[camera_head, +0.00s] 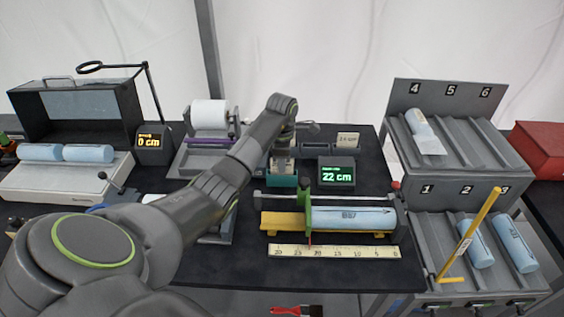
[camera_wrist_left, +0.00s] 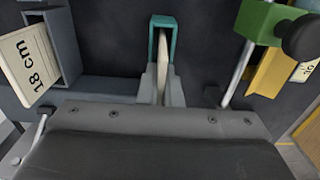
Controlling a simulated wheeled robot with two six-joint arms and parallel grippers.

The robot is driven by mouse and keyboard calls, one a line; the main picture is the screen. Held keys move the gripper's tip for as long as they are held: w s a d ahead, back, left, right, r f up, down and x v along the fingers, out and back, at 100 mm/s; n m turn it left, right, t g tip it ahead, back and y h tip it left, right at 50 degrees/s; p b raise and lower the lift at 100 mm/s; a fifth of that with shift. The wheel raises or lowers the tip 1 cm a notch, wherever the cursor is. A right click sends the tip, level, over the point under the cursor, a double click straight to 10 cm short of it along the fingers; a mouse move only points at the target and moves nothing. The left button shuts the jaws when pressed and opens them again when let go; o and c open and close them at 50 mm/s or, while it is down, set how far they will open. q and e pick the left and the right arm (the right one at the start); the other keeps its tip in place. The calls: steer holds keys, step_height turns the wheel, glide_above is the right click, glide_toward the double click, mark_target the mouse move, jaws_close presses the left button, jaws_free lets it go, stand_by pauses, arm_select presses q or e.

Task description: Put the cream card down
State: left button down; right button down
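My left gripper (camera_wrist_left: 161,88) points down in the middle of the bench. Its two grey fingers stand close on both sides of a thin cream card (camera_wrist_left: 164,65), seen edge-on, and look shut on it. The card's lower part reaches into a teal holder (camera_wrist_left: 161,22); I cannot tell whether it touches the bottom. In the head view the teal holder (camera_head: 283,182) sits under my left gripper (camera_head: 283,158), left of the green "22 cm" display (camera_head: 338,176). My right gripper is not in view.
A grey holder (camera_wrist_left: 66,50) with an "18 cm" card (camera_wrist_left: 30,62) is close by. A green-clamped gauge (camera_head: 308,210) with a blue roll (camera_head: 350,218) stands in front right, behind a ruler (camera_head: 330,251). Numbered racks (camera_head: 440,195) are at the right.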

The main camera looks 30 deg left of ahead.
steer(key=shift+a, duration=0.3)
arm_select(q)
steer(key=shift+f, duration=0.2)
steer(key=c, duration=1.6)
jaws_free()
steer(key=shift+r, duration=0.1)
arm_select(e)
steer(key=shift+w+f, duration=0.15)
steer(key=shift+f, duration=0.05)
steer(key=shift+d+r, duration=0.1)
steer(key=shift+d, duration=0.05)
